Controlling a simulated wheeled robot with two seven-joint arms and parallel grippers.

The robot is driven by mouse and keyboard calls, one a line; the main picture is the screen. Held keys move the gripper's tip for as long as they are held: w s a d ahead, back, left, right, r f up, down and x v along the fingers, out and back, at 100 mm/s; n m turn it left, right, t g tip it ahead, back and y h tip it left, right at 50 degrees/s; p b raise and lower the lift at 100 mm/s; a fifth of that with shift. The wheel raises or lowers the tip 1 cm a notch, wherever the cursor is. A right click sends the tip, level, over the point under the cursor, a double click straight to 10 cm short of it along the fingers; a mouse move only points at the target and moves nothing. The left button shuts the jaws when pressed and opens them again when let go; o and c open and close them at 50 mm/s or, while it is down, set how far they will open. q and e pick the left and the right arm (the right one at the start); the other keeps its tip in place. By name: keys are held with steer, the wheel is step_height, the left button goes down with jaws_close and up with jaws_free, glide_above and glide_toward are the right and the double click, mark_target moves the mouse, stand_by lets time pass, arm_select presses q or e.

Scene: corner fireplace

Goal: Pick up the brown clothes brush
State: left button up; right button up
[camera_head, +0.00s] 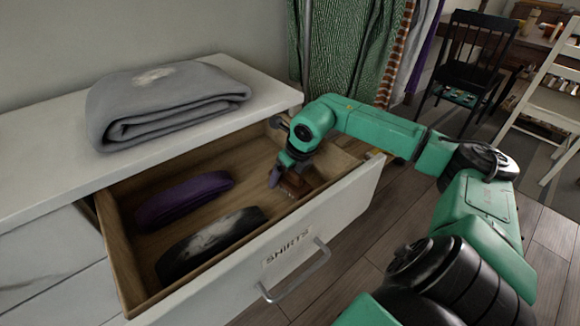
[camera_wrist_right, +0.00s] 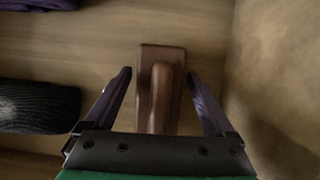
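The brown clothes brush (camera_head: 297,185) lies in the right end of the open drawer, partly hidden by my right gripper (camera_head: 284,180) in the head view. In the right wrist view the brush (camera_wrist_right: 161,88) is a brown block with a raised rounded handle, lying lengthwise between my fingers. My right gripper (camera_wrist_right: 160,74) is open, with one purple finger on each side of the brush and a visible gap on both sides. The near end of the brush is hidden by the gripper body. My left gripper is not in view.
The drawer (camera_head: 311,226), labelled SHIRTS, also holds a purple folded cloth (camera_head: 184,198) and a black-and-grey folded cloth (camera_head: 211,245). The drawer's side wall (camera_wrist_right: 272,90) is close to my right finger. A grey folded cloth (camera_head: 165,103) lies on the dresser top (camera_head: 42,184).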

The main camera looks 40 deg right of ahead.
steer(key=c, duration=1.2)
steer(key=shift+r, duration=0.65)
step_height(320, 180, up, 11)
steer(key=p, duration=0.3)
steer(key=shift+w+p, duration=0.1)
steer(key=shift+p, duration=0.25)
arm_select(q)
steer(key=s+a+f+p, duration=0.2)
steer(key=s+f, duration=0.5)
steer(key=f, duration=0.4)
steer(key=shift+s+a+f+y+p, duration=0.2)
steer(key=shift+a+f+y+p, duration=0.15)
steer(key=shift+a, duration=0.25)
arm_select(e)
step_height(320, 180, up, 8)
steer(key=shift+f, duration=0.1)
